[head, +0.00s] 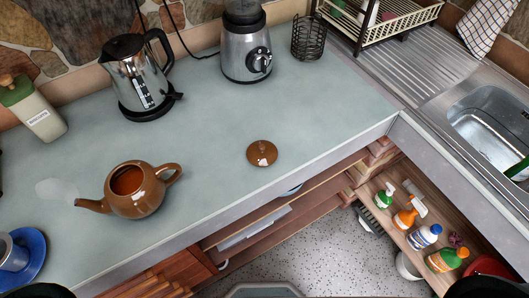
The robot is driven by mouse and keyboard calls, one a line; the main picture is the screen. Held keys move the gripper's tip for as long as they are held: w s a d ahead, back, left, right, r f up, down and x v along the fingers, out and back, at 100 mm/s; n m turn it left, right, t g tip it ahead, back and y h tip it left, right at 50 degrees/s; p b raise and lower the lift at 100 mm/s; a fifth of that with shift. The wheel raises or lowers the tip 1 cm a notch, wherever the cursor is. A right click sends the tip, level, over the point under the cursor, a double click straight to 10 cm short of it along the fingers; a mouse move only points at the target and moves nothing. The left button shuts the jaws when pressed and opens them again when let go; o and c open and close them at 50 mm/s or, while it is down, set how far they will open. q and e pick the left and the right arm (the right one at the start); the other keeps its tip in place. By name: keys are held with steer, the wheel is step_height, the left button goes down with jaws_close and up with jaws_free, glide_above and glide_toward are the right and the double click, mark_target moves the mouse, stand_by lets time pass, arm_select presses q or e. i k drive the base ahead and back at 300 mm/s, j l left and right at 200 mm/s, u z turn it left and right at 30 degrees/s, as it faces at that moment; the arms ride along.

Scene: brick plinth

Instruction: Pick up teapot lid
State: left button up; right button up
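The brown teapot lid (262,153) lies by itself on the grey-green counter (215,140), knob up, a little back from the front edge. The brown teapot (138,192) stands to its left, open at the top, with its spout to the left and its handle to the right. The lid and teapot are clearly apart. Neither of my grippers is in view. Only dark rounded shapes, which look like parts of my arms, show at the two bottom corners.
A steel kettle (137,82), blender (246,50) and wire basket (309,38) stand at the back. A bottle (38,112) is at left, a blue saucer (33,262) front left. The sink (490,122) is at right. Spray bottles (407,217) stand on a lower shelf. Counter around the lid is clear.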

mark_target(262, 153)
steer(key=k+l+z, duration=0.2)
steer(key=k+l, duration=0.2)
steer(key=k+l+z, duration=0.2)
steer(key=k+l, duration=0.15)
steer(key=k+l+z, duration=0.15)
steer(key=k+l, duration=0.2)
steer(key=l, duration=0.25)
